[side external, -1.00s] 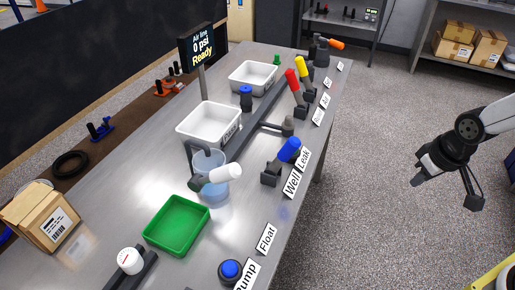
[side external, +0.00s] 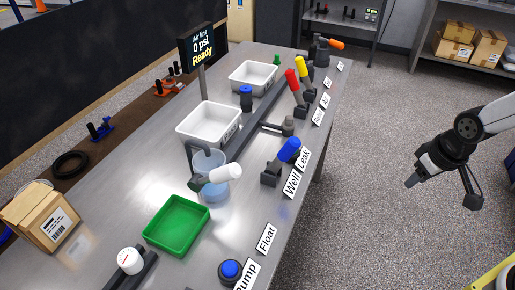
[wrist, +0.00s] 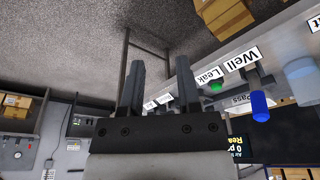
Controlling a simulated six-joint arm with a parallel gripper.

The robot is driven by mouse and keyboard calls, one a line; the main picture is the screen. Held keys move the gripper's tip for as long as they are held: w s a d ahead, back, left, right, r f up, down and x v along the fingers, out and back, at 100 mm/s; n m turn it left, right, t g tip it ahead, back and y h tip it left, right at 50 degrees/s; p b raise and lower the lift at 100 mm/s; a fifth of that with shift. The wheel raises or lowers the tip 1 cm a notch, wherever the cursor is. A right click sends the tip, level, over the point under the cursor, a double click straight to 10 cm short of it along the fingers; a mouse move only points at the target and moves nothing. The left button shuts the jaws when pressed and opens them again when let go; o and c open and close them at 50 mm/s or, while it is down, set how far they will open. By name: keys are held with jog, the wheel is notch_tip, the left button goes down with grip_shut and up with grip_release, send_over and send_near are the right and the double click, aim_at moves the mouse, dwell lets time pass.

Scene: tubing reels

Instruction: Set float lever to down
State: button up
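The float lever (side external: 222,174) has a white cylindrical handle on a dark pivot, beside a clear cup of bluish liquid. The handle points to the right and slightly up in the side view. It stands behind the Float sign (side external: 267,238), near the bench's right edge. My gripper (side external: 440,190) is well to the right of the bench, over open floor and apart from the lever. In the wrist view my gripper (wrist: 161,88) has its two fingers spread with nothing between them. The float lever cannot be made out clearly there.
A blue-handled lever (side external: 289,150) stands by the Well sign, with red (side external: 292,80) and yellow (side external: 301,67) levers farther back. A green tray (side external: 176,224) and a blue button (side external: 230,270) are nearer. The display (side external: 202,46) reads 0 psi, Ready. Floor between bench and gripper is clear.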

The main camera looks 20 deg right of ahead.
jog(key=o, duration=0.3)
jog(key=shift+w+a+r, duration=0.1)
jog(key=shift+w+a, duration=0.05)
jog(key=shift+w, duration=0.2)
jog(key=shift+o, duration=0.5)
jog(key=w+a+r+n, duration=0.1)
jog(key=w+a+r, duration=0.1)
jog(key=w+a, duration=0.4)
jog(key=shift+w+r+n+g+y, duration=0.15)
jog(key=shift+w+n+g+y, duration=0.2)
jog(key=shift+w, duration=0.35)
notch_tip(320, 180, up, 6)
jog(key=n+g+y, duration=0.1)
jog(key=n+g, duration=0.2)
jog(key=n, duration=0.2)
send_over(231, 177)
jog(key=w+d, duration=0.2)
jog(key=shift+w+a+r, duration=0.1)
jog(key=shift+a, duration=0.15)
jog(key=shift+s+a+f, duration=0.15)
jog(key=shift+a+f, duration=0.05)
jog(key=shift+f, duration=1.1)
jog(key=shift+s+a+f, duration=0.1)
jog(key=shift+a+f, duration=0.05)
jog(key=shift+f, duration=1.1)
jog(key=shift+s+a+f, duration=0.15)
jog(key=shift+a+f, duration=0.05)
jog(key=shift+f, duration=1.1)
